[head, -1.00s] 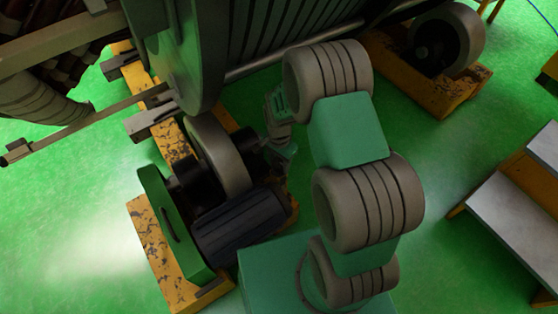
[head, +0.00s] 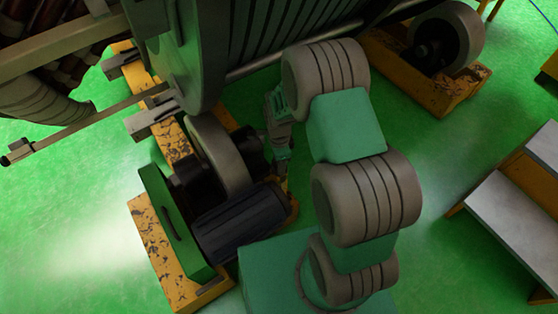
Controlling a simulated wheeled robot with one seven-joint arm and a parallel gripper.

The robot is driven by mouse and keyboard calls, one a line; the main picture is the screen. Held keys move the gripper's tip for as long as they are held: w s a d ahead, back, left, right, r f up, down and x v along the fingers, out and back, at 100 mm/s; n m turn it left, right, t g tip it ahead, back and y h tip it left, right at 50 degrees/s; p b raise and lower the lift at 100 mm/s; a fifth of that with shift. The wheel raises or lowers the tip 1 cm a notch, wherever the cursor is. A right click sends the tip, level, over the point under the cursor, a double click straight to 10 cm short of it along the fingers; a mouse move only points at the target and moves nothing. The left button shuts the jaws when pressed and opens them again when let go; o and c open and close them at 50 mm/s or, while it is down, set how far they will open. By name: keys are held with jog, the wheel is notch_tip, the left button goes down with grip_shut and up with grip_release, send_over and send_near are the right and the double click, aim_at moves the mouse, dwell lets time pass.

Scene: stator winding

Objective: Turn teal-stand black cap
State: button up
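A black cap-like hub (head: 252,148) sticks out from the right side of the grey roller (head: 218,155) on the yellow frame, left of centre. Whether it is the task's cap cannot be told, and I make out no separate teal stand. My gripper (head: 281,167) points down just right of this hub, partly behind my arm. Its fingers are small and dark, so whether they are open or shut, or touch the hub, cannot be told.
A black ribbed motor (head: 245,222) and a green box (head: 177,222) lie in front of the roller. A second roller (head: 455,38) stands at the upper right. Grey-topped steps (head: 510,215) are at the right. Green floor is clear between.

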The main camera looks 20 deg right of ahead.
dwell(0.4)
jog(key=o, duration=1.4)
jog(key=shift+c, duration=0.2)
notch_tip(320, 180, up, 8)
jog(key=shift+f+p, duration=0.1)
jog(key=shift+p, duration=0.65)
jog(key=shift+s, duration=0.1)
